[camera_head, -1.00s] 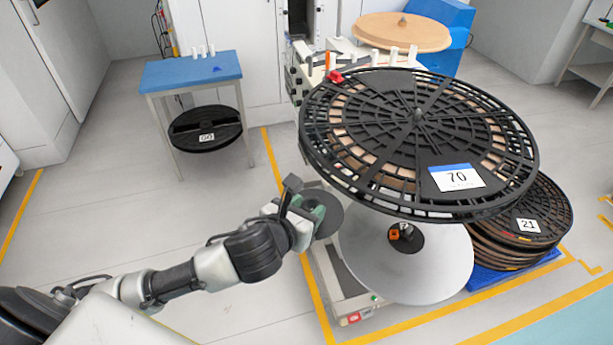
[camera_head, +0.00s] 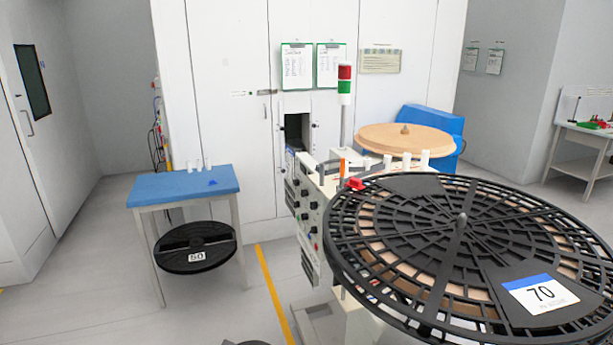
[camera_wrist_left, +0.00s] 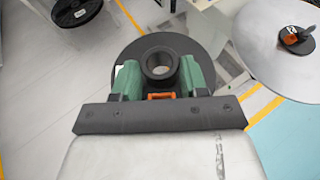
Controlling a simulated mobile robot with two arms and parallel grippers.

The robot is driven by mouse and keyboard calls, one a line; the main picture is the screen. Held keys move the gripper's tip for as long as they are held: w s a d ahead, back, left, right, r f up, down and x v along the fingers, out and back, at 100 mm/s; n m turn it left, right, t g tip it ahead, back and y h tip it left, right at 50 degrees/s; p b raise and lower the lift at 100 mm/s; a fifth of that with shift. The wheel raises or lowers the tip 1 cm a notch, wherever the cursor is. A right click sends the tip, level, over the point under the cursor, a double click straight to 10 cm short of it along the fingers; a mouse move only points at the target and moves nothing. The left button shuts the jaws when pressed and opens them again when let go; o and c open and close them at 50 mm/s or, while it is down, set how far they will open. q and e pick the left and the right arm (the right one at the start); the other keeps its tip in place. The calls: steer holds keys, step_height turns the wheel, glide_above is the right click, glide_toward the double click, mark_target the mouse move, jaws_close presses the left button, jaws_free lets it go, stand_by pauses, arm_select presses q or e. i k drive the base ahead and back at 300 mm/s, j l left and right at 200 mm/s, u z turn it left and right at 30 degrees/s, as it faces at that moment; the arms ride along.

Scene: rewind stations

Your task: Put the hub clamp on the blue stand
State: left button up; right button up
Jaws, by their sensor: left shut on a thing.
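The hub clamp (camera_wrist_left: 150,42) is a black disc with a raised collar and an open centre hole. In the left wrist view my left gripper (camera_wrist_left: 160,78) is shut on the collar, with a green finger on each side. A small orange part shows at the near side of the collar. The clamp is held above the floor. In the head view only a dark edge shows at the bottom, perhaps the clamp. The blue stand (camera_head: 160,189) is a blue-topped table at the left, with several white pegs and a dark blue mark on top. My right gripper is not in view.
A large black reel labelled 70 (camera_head: 420,235) fills the right, beside a machine (camera_head: 318,215) with a red-green light. A black reel labelled 50 (camera_head: 195,240) hangs under the stand. Another hub piece (camera_wrist_left: 297,40) sits on a grey disc. Floor before the stand is clear.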

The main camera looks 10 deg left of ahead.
mark_target(155, 190)
steer(key=i+j+u, duration=0.7)
steer(key=i+j, duration=0.2)
steer(key=i+j+u, duration=0.2)
steer(key=i+u, duration=0.15)
steer(key=i, duration=0.3)
steer(key=i+l+u, duration=0.25)
steer(key=i, duration=0.3)
steer(key=i+l+u, duration=0.2)
steer(key=i, duration=0.35)
steer(key=i+l+u, duration=0.25)
steer(key=i, duration=0.25)
steer(key=i+l+u, duration=0.1)
steer(key=l, duration=0.2)
steer(key=i+l+u, duration=0.1)
steer(key=l, duration=0.25)
steer(key=i+l+u, duration=0.1)
steer(key=i+l, duration=0.25)
steer(key=l, duration=0.3)
steer(key=i+l+u, duration=0.15)
steer(key=l, duration=0.2)
